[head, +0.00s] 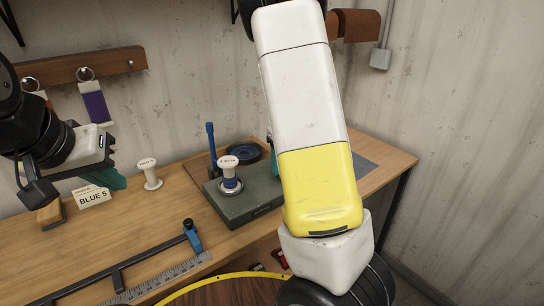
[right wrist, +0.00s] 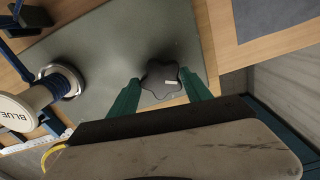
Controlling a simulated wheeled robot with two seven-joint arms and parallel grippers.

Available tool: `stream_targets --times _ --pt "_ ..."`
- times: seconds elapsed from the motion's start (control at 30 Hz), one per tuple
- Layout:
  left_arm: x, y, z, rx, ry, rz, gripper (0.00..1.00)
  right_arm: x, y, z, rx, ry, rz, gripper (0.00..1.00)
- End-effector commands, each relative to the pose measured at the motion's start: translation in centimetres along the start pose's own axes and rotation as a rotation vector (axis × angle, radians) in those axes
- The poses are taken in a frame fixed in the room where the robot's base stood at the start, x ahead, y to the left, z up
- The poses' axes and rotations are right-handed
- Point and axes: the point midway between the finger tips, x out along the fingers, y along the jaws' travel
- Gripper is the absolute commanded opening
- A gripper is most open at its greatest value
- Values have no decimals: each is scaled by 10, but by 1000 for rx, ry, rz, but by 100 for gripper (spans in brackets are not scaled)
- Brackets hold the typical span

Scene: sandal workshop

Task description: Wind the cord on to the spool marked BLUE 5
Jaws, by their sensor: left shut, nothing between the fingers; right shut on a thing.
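A white spool (head: 229,166) stands on the grey-green winder base (head: 256,203). In the right wrist view the spool (right wrist: 22,108) shows the letters BLUE on its top; its number is not readable. A card (head: 92,197) reading BLUE 5 stands on the bench. My right gripper (right wrist: 159,78) is shut on a dark lobed knob (right wrist: 163,84) at the base's edge; my arm mostly hides this in the head view. My left gripper (head: 108,179) is shut and empty above the bench, near the card.
A second white spool (head: 149,173) stands on the bench, right of the card. A blue lever (head: 211,140) and a dark dish (head: 262,151) are by the winder. A ruler (head: 160,284) with a blue clamp (head: 192,237) lies in front. A tan block (head: 49,214) sits at left.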

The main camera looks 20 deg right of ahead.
Motion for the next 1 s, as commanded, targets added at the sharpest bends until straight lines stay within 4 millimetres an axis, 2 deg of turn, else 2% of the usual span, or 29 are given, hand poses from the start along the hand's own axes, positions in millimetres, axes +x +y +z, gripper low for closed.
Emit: stream_targets --times 0.23,0.27,0.37,0.73,0.87,1.0 --pt "0 0 0 0 0 0 0 -1 -2 1 0 -4 -3 17" --pt "0 0 0 0 0 0 0 -1 -2 1 0 -4 -3 59" --pt "0 0 0 0 0 0 0 -1 -2 1 0 -3 -3 79" --pt "0 0 0 0 0 0 0 -4 -1 1 -1 -3 -1 79" --pt "0 0 0 0 0 0 0 -20 0 1 -3 -5 -1 79" --pt "0 0 0 0 0 0 0 -46 0 1 -3 -5 -2 79"
